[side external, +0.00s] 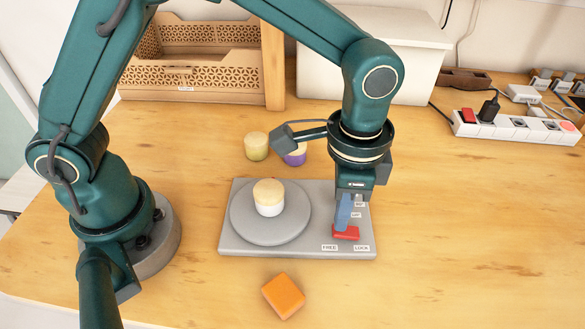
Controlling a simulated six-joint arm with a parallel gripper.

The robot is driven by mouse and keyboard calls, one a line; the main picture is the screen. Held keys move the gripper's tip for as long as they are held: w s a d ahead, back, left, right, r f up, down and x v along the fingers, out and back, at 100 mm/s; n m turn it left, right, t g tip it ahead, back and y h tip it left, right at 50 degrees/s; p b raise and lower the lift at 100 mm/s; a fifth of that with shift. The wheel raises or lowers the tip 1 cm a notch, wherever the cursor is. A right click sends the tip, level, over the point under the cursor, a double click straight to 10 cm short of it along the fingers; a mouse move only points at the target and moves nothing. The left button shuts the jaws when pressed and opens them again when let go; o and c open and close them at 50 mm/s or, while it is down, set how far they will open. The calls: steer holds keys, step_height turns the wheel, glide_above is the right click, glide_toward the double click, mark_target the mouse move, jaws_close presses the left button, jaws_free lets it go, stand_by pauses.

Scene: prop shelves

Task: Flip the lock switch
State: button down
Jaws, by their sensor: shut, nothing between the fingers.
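A grey base plate (228,246) lies on the wooden table, with a round grey turntable (240,217) on its left half. A white and cream round piece (268,198) stands on the turntable. A red switch (346,234) sits at the plate's front right, above the small FREE and LOCK labels; its exact setting is unclear. My gripper (344,222) points down over the plate's right side, shut and empty. A narrow blue part below its body reaches down to the red switch; I cannot tell whether they touch. My gripper and wrist hide the plate's back right area.
An orange block (283,296) lies in front of the plate. A yellow-green jar (256,146) and a purple one (295,155) stand behind it. A wooden crate (190,75), a white box (415,45) and a power strip (517,128) are farther back.

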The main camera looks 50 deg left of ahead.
steer(key=shift+f, duration=0.75)
stand_by(0.3)
steer(key=shift+r, duration=3.55)
steer(key=shift+a, duration=0.1)
